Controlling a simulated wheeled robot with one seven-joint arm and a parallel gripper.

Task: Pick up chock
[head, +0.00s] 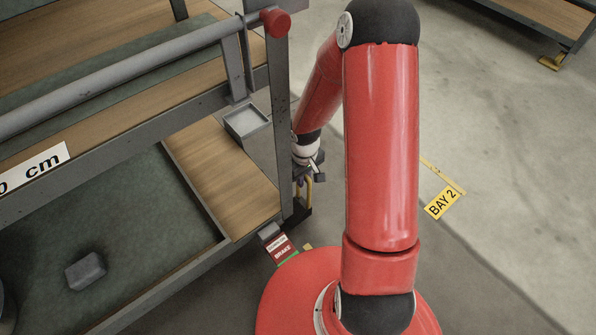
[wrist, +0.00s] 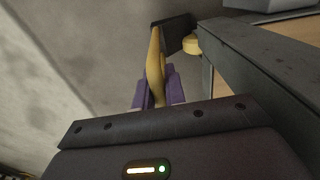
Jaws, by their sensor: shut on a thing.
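The chock shows in the head view as a yellow handle (head: 304,192) over a dark base (head: 297,214), low beside the rack's corner post. In the wrist view its yellow handle (wrist: 155,62) stands between my purple finger pads, with a black block (wrist: 178,32) beyond. My gripper (head: 301,180) is at the handle in the head view, partly hidden by the post and my arm. In the wrist view my gripper (wrist: 154,88) is shut on the handle. Whether the base touches the floor is hard to tell.
The metal rack (head: 283,130) with wooden shelves stands directly left of my gripper. A grey tray (head: 247,133) sits at its edge, and a grey block (head: 86,271) lies on its lower green surface. A red BRAKE label (head: 282,248) is near. Floor right of my arm is clear around the BAY 2 sign (head: 442,204).

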